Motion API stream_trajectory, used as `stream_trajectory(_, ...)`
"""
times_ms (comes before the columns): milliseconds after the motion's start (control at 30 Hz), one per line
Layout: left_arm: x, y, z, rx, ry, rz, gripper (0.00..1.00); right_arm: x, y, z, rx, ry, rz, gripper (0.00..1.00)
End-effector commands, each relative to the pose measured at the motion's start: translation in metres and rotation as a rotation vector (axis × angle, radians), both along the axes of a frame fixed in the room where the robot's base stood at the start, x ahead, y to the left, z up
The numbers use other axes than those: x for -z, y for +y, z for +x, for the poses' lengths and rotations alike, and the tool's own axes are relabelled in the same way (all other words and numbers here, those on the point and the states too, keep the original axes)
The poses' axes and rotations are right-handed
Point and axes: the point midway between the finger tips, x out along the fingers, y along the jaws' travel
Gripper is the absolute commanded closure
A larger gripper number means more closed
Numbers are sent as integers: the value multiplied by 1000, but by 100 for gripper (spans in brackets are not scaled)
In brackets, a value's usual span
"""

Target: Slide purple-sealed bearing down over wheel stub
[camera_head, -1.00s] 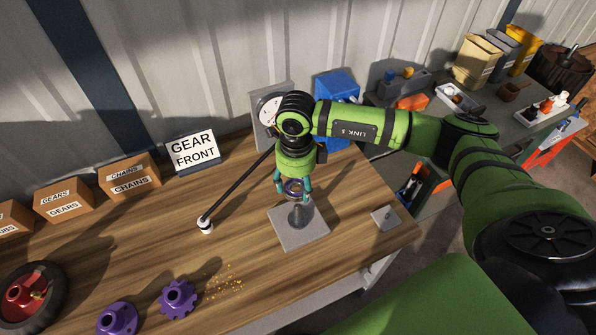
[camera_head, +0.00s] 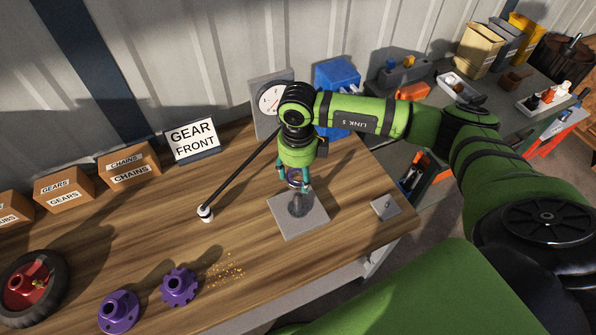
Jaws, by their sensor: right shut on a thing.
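My right gripper (camera_head: 294,178) points down above the grey square base plate (camera_head: 299,226) and is shut on the purple-sealed bearing (camera_head: 294,177). The bearing is small and partly hidden between the fingers. The dark wheel stub (camera_head: 298,203) stands upright on the plate, directly below the bearing in this view. I cannot tell whether the bearing touches the stub's top or is slightly above it. My left gripper is not in view.
A small grey plate (camera_head: 385,207) is to the right. A dial gauge (camera_head: 272,98) stands behind.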

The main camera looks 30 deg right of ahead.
Motion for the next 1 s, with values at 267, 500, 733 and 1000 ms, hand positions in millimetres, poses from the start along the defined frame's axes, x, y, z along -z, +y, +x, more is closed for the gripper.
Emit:
stream_trajectory(267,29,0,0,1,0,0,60,32,0,0,-1,-2,1,84)
stream_trajectory(500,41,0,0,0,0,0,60,46,0,0,-1,-2,1,84)
stream_trajectory(733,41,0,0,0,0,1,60,46,0,0,-1,-2,1,84)
stream_trajectory(1000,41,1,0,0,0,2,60,46,0,0,-1,-2,1,84)
